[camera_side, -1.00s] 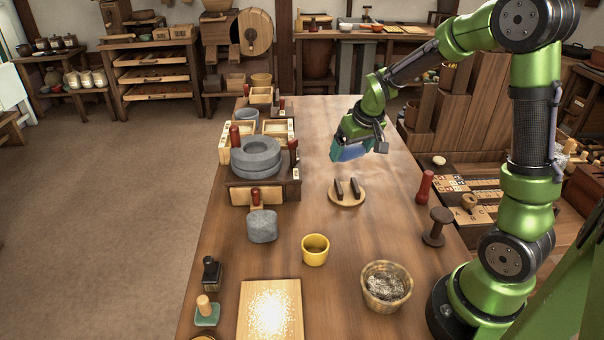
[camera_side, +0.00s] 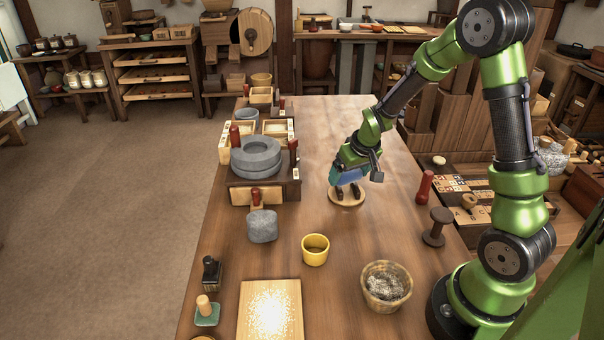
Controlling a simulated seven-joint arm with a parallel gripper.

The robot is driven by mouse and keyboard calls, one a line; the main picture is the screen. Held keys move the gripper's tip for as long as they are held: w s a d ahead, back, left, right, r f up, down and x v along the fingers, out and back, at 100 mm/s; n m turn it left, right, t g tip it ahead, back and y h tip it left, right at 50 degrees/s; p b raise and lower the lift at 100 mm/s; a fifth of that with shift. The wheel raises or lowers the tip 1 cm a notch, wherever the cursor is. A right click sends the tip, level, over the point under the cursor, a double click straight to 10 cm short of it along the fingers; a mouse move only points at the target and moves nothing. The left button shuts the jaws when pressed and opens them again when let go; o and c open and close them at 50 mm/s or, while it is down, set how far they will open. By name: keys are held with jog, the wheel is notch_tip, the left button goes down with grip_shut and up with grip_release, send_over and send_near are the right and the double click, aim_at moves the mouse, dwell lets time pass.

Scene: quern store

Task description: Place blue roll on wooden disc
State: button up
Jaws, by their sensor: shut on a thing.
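The blue roll (camera_side: 345,175) is in my gripper (camera_side: 352,172), which is shut on it. The roll is over the far part of the disc, close to the tops of the pegs. I cannot tell whether it touches them. My gripper's fingers are largely hidden by the roll and the gripper body.
A stone quern (camera_side: 256,157) on a wooden stand is to the left. A yellow cup (camera_side: 315,250), a basket (camera_side: 387,286) and a dark spool (camera_side: 436,227) stand nearer. A red-brown peg (camera_side: 424,187) stands to the right. The tabletop beyond the disc is clear.

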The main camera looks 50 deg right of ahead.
jog(key=shift+f, duration=0.3)
jog(key=o, duration=0.8)
jog(key=shift+r, duration=0.25)
jog(key=v, duration=1.2)
jog(key=s+a+r+t+y, duration=0.1)
jog(key=s+a+r, duration=0.1)
jog(key=s+a, duration=0.2)
jog(key=s+a+r+t+y, duration=0.1)
jog(key=s+a+r, duration=0.2)
jog(key=a, duration=0.4)
jog(key=s+a+r+t+y, duration=0.1)
jog(key=s+a+r, duration=0.2)
jog(key=s+a, duration=0.1)
jog(key=shift+s+a+r+y, duration=0.1)
jog(key=shift+s+a+y, duration=0.1)
jog(key=shift+a, duration=0.15)
jog(key=shift+s+a+r+y, duration=0.1)
jog(key=shift+a+y, duration=0.1)
jog(key=shift+a, duration=0.2)
